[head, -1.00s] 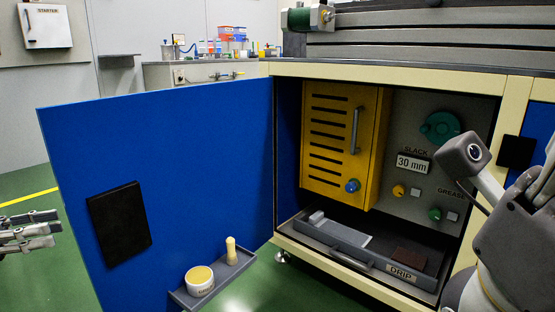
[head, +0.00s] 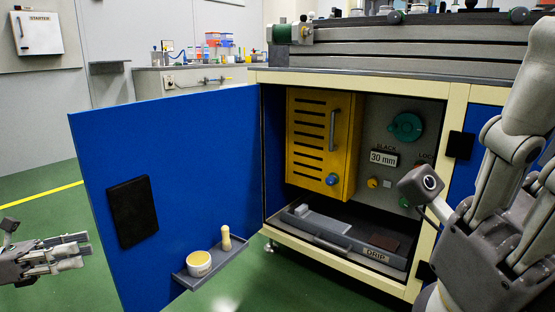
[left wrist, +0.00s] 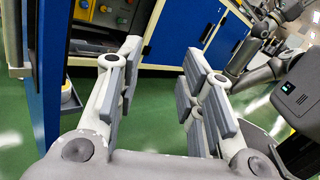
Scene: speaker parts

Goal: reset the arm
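My left gripper (head: 82,250) is at the left edge of the head view, in front of the open blue door and apart from it. In the left wrist view its fingers (left wrist: 158,88) are spread, with only green floor between them. My right arm (head: 490,255) fills the right side of the head view, close to the camera and in front of the cabinet's right part. A small box-shaped camera sticks out from it. I cannot make out a finger gap on the right hand.
The blue door (head: 200,170) stands wide open and carries a small shelf (head: 215,268) with a tub (head: 199,264) and a pale-handled tool (head: 226,238). Inside the cabinet are a yellow louvred box (head: 310,140) and a drip tray (head: 332,245). Green floor lies clear at left.

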